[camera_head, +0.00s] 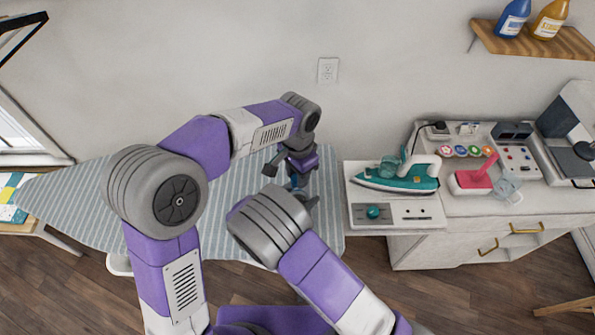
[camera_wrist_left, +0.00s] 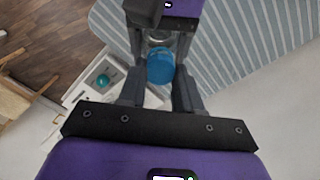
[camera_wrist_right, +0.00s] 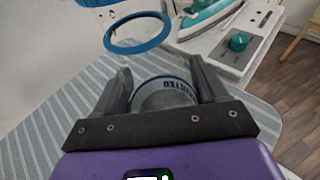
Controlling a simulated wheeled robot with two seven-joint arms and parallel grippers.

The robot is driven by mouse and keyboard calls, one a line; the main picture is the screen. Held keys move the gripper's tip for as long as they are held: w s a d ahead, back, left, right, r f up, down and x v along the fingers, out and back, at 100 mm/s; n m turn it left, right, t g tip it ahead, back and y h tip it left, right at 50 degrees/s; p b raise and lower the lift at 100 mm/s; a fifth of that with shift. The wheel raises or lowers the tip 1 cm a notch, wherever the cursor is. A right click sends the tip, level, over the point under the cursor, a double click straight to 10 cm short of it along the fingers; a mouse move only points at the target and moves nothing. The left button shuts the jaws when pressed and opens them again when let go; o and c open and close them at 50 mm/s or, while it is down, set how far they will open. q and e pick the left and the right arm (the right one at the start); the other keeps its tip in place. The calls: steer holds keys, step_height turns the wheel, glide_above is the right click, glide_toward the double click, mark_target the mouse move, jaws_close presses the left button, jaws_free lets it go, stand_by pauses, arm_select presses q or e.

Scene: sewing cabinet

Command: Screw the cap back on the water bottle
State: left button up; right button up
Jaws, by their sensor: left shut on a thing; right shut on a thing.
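The blue cap (camera_wrist_left: 160,66) sits between the fingers of my left gripper (camera_wrist_left: 159,88), which is shut on it. Just beyond the cap, the clear bottle (camera_wrist_left: 159,38) shows next to part of my right arm. In the right wrist view the bottle (camera_wrist_right: 165,95), with printed lettering, is between the fingers of my right gripper (camera_wrist_right: 163,85), which is shut on it. A blue ring (camera_wrist_right: 137,33) shows above it. In the head view both grippers meet above the ironing board, and a little blue shows between them. Whether cap and bottle neck touch is hidden.
The striped ironing board (camera_head: 85,200) lies beneath my arms. Sewing items crowd the counter further right. A wall shelf (camera_head: 545,42) holds two bottles.

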arm_select(q)
steer(key=shift+f, duration=0.55)
stand_by(0.4)
arm_select(e)
jaws_close()
arm_select(q)
steer(key=m, duration=2.2)
steer(key=shift+f, duration=0.1)
steer(key=m, duration=0.3)
steer(key=shift+m, duration=0.4)
steer(key=m, duration=1)
